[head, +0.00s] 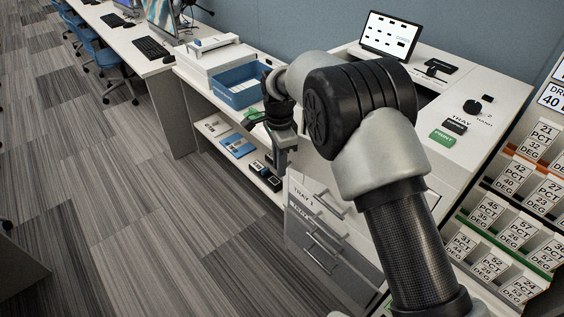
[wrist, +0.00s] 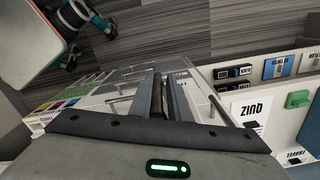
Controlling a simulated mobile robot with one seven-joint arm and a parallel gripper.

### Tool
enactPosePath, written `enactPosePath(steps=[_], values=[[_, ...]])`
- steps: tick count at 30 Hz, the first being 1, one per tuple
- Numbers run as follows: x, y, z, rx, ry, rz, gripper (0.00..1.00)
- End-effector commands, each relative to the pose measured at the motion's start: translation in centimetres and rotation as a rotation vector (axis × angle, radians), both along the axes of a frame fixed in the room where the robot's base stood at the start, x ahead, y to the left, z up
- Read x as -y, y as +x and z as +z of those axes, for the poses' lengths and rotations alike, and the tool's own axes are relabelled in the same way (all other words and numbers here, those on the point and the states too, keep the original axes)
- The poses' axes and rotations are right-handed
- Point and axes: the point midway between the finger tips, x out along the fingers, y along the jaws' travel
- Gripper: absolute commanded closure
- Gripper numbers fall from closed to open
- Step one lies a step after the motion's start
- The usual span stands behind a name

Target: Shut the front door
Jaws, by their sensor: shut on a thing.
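The printer (head: 440,195) is a large white machine with a screen on top and a drawer front marked TRAY 1 (head: 305,200) with bar handles. My gripper (head: 281,158) is at its front left corner in the head view. In the wrist view the two grey fingers (wrist: 166,98) are nearly together, closed on what looks like the front door's edge. A light panel (wrist: 200,90) lies just right of the fingers. The fingers hide the gripped part, and my arm covers much of the machine's front, so how far the door stands open cannot be told.
A white shelf unit left of the printer holds a blue tray (head: 238,88) on top and small boxes below. A label rack (head: 520,200) stands at the right. Carpeted floor (head: 150,220) in front is clear. Blue chairs (head: 100,55) line desks further back.

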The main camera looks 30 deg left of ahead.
Motion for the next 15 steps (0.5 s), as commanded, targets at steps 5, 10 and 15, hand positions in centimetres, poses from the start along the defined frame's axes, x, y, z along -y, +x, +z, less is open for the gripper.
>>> enactPosePath(steps=[5, 10, 15], values=[[1.03, 0.19, -0.44, -0.005, -0.02, -0.009, 1.0], [1.05, 0.2, -0.47, -0.004, -0.021, -0.01, 1.0], [0.95, 0.16, -0.45, -0.005, -0.019, -0.008, 0.71]])
